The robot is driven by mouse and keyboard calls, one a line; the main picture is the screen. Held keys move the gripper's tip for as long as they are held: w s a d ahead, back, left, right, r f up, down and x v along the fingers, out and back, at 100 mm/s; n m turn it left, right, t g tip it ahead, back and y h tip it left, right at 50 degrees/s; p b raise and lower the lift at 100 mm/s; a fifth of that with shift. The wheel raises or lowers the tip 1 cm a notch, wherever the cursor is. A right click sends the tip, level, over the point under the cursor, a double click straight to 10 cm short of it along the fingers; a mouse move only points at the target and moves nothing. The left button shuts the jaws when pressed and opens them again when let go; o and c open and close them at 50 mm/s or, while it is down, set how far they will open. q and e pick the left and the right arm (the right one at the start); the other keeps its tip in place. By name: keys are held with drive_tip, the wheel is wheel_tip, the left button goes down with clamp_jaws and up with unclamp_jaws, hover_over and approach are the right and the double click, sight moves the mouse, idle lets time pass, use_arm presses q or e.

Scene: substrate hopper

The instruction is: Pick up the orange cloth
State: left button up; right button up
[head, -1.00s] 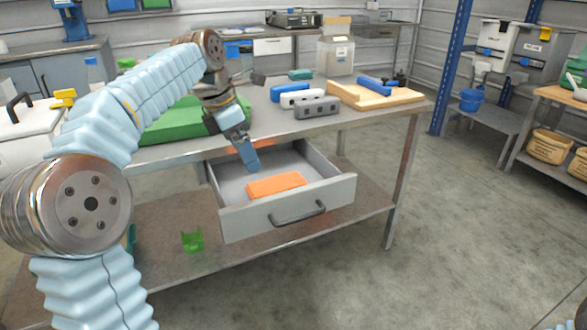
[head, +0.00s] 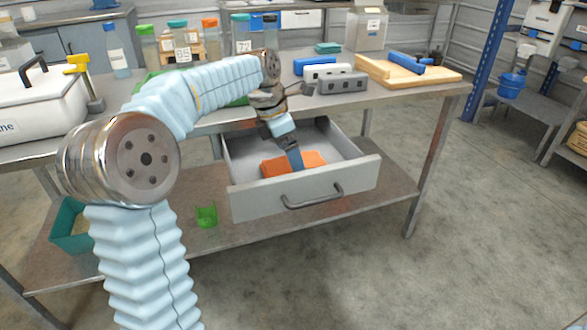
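The orange cloth (head: 274,167) lies folded flat in the open grey drawer (head: 250,203) under the workbench. My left gripper (head: 296,160) reaches down into the drawer, with its fingers over the middle of the cloth and hiding part of it. I cannot tell whether the fingers touch the cloth or how far apart they are. My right gripper is not in view.
The workbench (head: 408,98) carries a wooden board (head: 440,76), a grey block (head: 343,83) and several bottles. A green open holder (head: 206,214) and a teal bin (head: 68,243) are on the lower shelf (head: 300,215).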

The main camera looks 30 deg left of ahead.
use_arm(q)
drive_tip(key=shift+x, duration=1.2)
drive_tip(key=shift+c, duration=0.2)
drive_tip(key=c, duration=1)
drive_tip(key=shift+r, duration=0.1)
drive_tip(key=shift+c, duration=0.2)
